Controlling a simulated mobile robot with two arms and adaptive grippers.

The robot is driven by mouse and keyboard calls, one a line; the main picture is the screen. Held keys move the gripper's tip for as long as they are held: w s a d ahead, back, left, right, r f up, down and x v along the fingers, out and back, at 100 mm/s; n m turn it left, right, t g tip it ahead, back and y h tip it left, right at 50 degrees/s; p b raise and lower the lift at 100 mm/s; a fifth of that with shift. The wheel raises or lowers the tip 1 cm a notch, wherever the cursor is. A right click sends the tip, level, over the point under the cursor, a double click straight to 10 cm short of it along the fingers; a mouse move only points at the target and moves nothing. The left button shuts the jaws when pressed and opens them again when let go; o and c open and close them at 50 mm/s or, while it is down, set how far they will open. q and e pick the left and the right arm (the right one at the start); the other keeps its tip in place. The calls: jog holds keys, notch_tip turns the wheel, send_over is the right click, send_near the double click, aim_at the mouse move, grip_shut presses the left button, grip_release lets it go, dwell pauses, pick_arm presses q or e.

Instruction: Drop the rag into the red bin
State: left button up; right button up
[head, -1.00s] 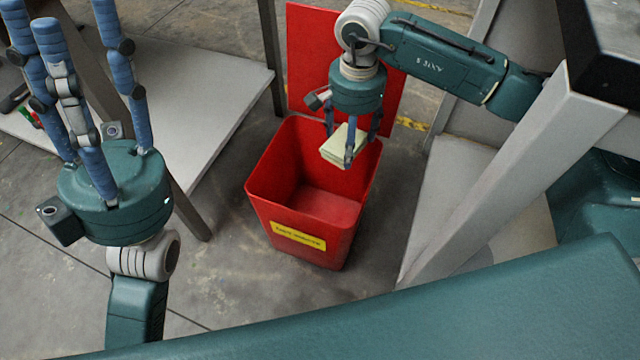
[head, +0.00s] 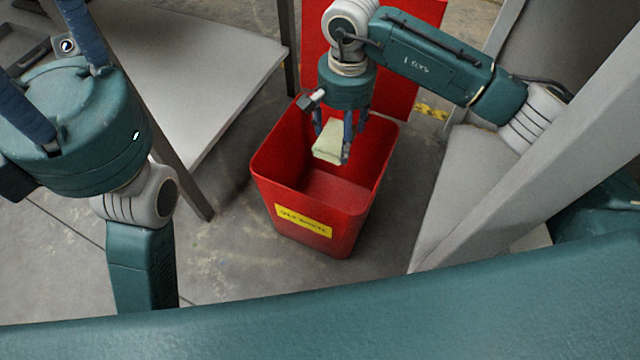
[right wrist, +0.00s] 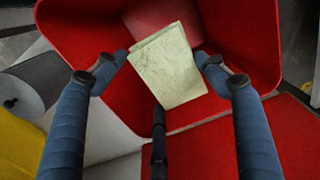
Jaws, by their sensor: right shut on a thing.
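The red bin (head: 310,222) stands on the floor with its lid up at the back and a yellow label on its front. The rag (head: 329,141) is a pale yellow-green folded pad. My right gripper (head: 342,148) points down and is shut on the rag, holding it over the bin's opening, around rim height. In the right wrist view the rag (right wrist: 168,66) sits between the blue fingers, with the red bin walls (right wrist: 243,38) around and below it. My left gripper shows only in part at the left edge of the head view, its fingers pointing up and its tips out of frame.
A grey table (head: 215,85) stands left of the bin, its leg close to the bin. A pale post and panel (head: 455,190) stand to the right. Bare concrete floor (head: 235,255) lies in front of the bin.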

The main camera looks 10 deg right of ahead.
jog(key=o, duration=1.2)
jog(key=shift+r, duration=0.1)
notch_tip(320, 180, up, 12)
jog(key=shift+f, duration=0.1)
